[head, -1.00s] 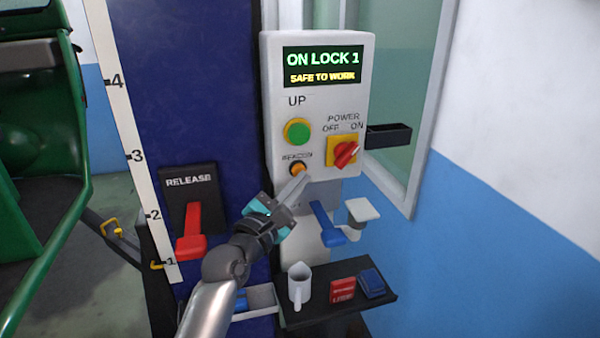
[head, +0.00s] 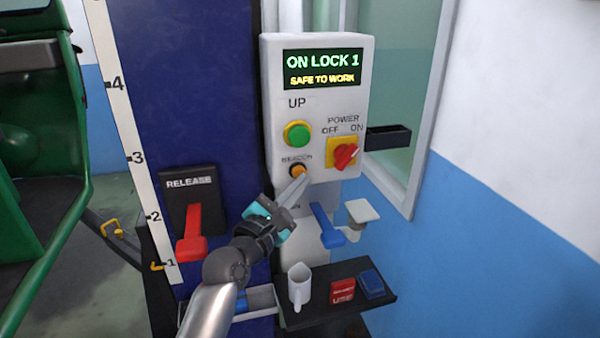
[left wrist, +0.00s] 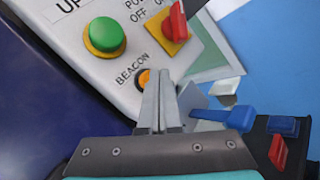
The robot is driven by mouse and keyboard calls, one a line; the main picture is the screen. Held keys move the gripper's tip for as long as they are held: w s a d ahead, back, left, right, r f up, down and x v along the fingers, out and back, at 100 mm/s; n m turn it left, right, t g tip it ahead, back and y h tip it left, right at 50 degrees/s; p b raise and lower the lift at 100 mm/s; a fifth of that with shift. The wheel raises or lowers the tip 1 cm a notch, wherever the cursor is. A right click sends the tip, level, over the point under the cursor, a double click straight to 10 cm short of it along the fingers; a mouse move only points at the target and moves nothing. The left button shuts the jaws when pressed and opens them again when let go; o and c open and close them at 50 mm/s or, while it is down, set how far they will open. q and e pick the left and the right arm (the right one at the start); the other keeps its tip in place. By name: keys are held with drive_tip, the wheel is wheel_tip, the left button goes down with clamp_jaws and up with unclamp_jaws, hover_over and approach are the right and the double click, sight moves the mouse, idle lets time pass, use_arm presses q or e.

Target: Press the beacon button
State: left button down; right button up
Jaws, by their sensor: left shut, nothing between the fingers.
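The beacon button (head: 297,170) is a small orange button in a dark ring, low on the white control box (head: 318,172), under the label BEACON. In the left wrist view the button (left wrist: 144,78) shows just beyond my fingertips, partly covered by them. My left gripper (head: 303,178) is shut and empty, its fingertips at the button's lower right edge in the head view. In the left wrist view the shut fingers (left wrist: 158,85) point at the box beside the button. I cannot tell whether they touch it. My right gripper is not in view.
Above the button is a green UP button (head: 298,134); to its right is a red power switch (head: 345,155). A red release lever (head: 191,235) is at left, a blue lever (head: 327,226) below right. The display reads ON LOCK 1.

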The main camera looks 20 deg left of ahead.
use_arm(q)
drive_tip(key=shift+s+d, duration=0.35)
drive_tip(key=shift+s, duration=0.15)
drive_tip(key=s+d+p, duration=0.1)
drive_tip(key=s+p, duration=0.1)
drive_tip(key=s+d+p, duration=0.1)
drive_tip(key=s, duration=0.1)
drive_tip(key=shift+s+d, duration=0.1)
drive_tip(key=shift+d, duration=0.25)
idle(0.6)
